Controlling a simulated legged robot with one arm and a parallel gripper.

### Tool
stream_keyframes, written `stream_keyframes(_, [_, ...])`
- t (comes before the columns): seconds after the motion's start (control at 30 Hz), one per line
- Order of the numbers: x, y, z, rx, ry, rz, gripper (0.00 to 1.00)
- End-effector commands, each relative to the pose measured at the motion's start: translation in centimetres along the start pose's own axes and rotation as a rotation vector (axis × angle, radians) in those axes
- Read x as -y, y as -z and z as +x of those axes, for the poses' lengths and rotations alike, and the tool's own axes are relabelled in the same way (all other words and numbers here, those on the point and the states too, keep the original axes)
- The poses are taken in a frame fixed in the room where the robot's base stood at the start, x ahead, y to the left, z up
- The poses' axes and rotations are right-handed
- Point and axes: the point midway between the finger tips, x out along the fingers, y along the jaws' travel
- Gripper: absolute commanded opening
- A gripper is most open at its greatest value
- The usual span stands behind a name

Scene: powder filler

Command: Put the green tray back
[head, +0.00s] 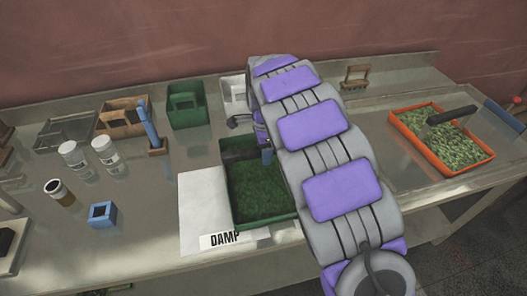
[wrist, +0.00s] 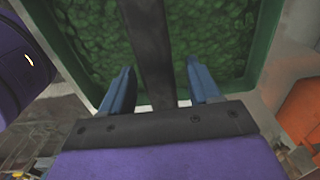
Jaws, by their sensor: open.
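The green tray (head: 266,222) holds dark green granular stuff and sits on a white sheet (head: 198,215) marked DAMP, in the middle of the bench. Its green rim also shows in the wrist view (wrist: 259,45). A dark bar-like handle (wrist: 150,45) reaches out from the tray. My gripper (wrist: 160,84) is open, with one blue finger on each side of this handle and gaps showing between. In the head view my arm hides the tray's right side and most of the gripper.
An orange tray (head: 457,170) with green bits and a dark handle stands to the right. A green box (head: 187,105), a wooden box (head: 124,117), white jars (head: 105,153), a brown jar (head: 59,193) and a blue block (head: 102,215) stand left. A wooden-handled item (head: 355,76) is behind.

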Motion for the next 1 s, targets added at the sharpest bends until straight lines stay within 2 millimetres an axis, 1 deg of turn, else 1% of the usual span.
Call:
stream_keyframes(0.03, [0.1, 0.0, -1.1, 0.000, 0.006, 0.000, 0.62])
stream_keyframes(0.3, [0.1, 0.0, -6.8, 0.000, 0.008, 0.001, 0.62])
stream_keyframes(0.4, [0.1, 0.0, -8.5, 0.000, 0.006, 0.001, 0.62])
stream_keyframes(0.5, [0.2, 0.0, -9.7, 0.001, 0.008, 0.000, 0.62])
stream_keyframes(0.67, [0.0, 0.0, -10.7, 0.000, 0.001, 0.001, 0.62])
stream_keyframes(0.87, [0.0, 0.0, -10.8, 0.000, 0.000, 0.000, 0.62])
stream_keyframes(0.97, [-0.5, 0.4, -11.1, -0.003, 0.000, -0.010, 0.62])
stream_keyframes(1.0, [-1.0, 0.8, -11.4, -0.006, -0.001, -0.022, 0.62])
